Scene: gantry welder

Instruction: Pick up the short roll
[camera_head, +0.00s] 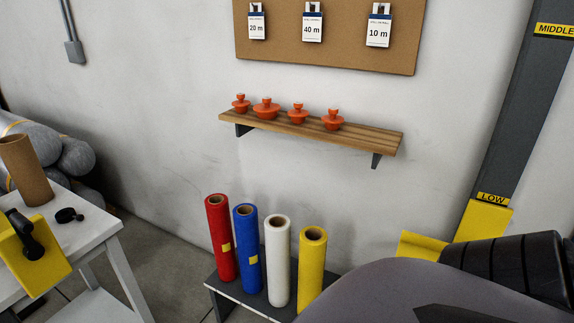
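Four rolls stand upright in a row on a low grey bench (222,292) against the wall: a red roll (220,240), a blue roll (248,250), a white roll (278,262) and a yellow roll (311,272). The red and blue rolls carry small yellow labels. The rolls look close in length, and I cannot tell which is the short one. The lower end of the yellow roll is partly hidden by a grey rounded shape in front. Neither of my grippers shows in the view.
A white table (92,228) at left holds a brown cardboard tube (25,170) and a yellow block with a black knob (35,262). A wooden shelf (370,138) holds orange pieces. Length tags hang on a board (345,45). A grey post (520,110) stands at right.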

